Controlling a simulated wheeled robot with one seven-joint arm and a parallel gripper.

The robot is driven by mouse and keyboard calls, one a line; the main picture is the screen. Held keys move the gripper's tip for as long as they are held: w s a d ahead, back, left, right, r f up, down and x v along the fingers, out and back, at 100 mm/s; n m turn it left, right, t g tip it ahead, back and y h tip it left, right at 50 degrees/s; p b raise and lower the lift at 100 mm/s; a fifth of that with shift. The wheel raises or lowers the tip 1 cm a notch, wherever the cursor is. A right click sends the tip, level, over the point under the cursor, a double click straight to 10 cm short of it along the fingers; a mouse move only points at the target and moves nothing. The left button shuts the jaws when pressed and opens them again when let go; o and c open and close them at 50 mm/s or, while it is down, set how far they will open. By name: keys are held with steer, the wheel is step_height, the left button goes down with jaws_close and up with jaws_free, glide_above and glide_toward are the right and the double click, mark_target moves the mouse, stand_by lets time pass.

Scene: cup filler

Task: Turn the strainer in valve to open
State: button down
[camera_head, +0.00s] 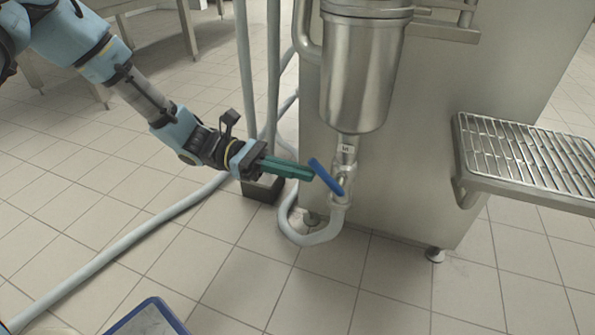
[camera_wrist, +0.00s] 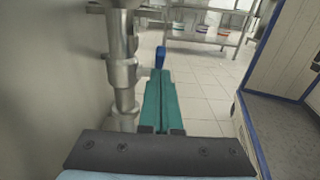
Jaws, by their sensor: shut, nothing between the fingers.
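The strainer in valve (camera_head: 343,180) is a small steel valve below the steel strainer canister (camera_head: 358,75). Its blue handle (camera_head: 326,177) slants from upper left to lower right across the valve body. My gripper (camera_head: 311,174) has green fingers, shut with nothing between them. In the head view the fingertips come from the left and end at the blue handle; I cannot tell whether they touch it. In the wrist view the blue handle (camera_wrist: 160,57) shows just beyond the fingertips, and the steel valve pipe (camera_wrist: 122,75) stands to the left of the fingers.
A grey hose (camera_head: 310,237) loops from below the valve and runs across the tiled floor. A grated steel shelf (camera_head: 525,160) is at the right of the machine (camera_head: 440,90). Vertical pipes (camera_head: 273,70) stand behind my gripper. The floor in front is mostly clear.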

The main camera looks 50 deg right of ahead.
mark_target(309, 160)
steer(key=shift+r, duration=0.15)
steer(key=shift+r+t+p, duration=0.15)
steer(key=shift+t+p, duration=0.15)
steer(key=shift+p, duration=0.55)
